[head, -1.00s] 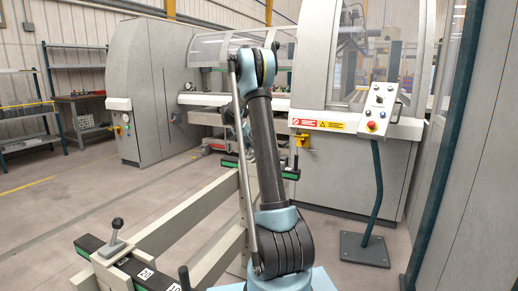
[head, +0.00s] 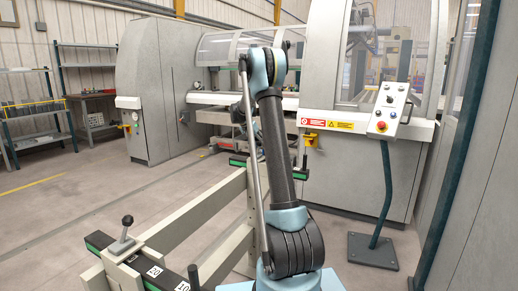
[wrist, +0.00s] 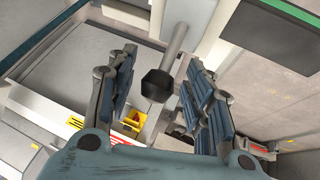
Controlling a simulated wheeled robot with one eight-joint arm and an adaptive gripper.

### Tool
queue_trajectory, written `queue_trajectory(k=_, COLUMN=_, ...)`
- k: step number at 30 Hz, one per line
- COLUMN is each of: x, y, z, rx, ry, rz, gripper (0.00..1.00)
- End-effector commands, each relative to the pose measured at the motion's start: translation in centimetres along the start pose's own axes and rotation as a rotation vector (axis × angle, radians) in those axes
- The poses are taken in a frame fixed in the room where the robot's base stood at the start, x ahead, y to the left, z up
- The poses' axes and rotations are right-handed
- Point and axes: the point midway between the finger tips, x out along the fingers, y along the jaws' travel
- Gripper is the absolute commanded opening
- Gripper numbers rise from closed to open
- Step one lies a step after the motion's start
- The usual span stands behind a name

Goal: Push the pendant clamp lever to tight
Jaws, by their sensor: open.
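The pendant, a light grey control box (head: 388,111) with several buttons, stands on a dark green pole (head: 386,190) at the right of the head view. I cannot make out a clamp lever on it there. In the wrist view, a grey rod with a black knob (wrist: 157,85) shows between the fingers of my gripper (wrist: 160,92); I cannot tell whether this is the clamp lever or whether it touches a finger. My gripper is open, its blue padded fingers spread to either side.
A beam frame (head: 195,213) with a black-knobbed lever (head: 127,221) stands at front left. The grey machine (head: 362,170) fills the back right, with a yellow box (head: 310,140) on its front. The pole's base plate (head: 373,250) lies on the floor at right. Open floor lies left.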

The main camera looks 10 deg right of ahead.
Motion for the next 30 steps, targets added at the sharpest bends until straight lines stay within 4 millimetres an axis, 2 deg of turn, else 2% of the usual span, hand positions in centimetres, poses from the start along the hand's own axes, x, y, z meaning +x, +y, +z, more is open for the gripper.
queue_trajectory(k=5, x=-1.9, y=-0.1, z=0.0, rx=-0.001, ry=0.000, rz=0.000, gripper=0.47)
queue_trajectory(k=18, x=-9.8, y=-0.1, z=0.1, rx=-0.003, ry=0.000, rz=-0.001, gripper=0.47)
queue_trajectory(k=24, x=-11.4, y=-0.2, z=0.1, rx=-0.002, ry=-0.001, rz=-0.001, gripper=0.47)
queue_trajectory(k=30, x=-11.7, y=-0.1, z=0.1, rx=-0.001, ry=-0.001, rz=0.000, gripper=0.47)
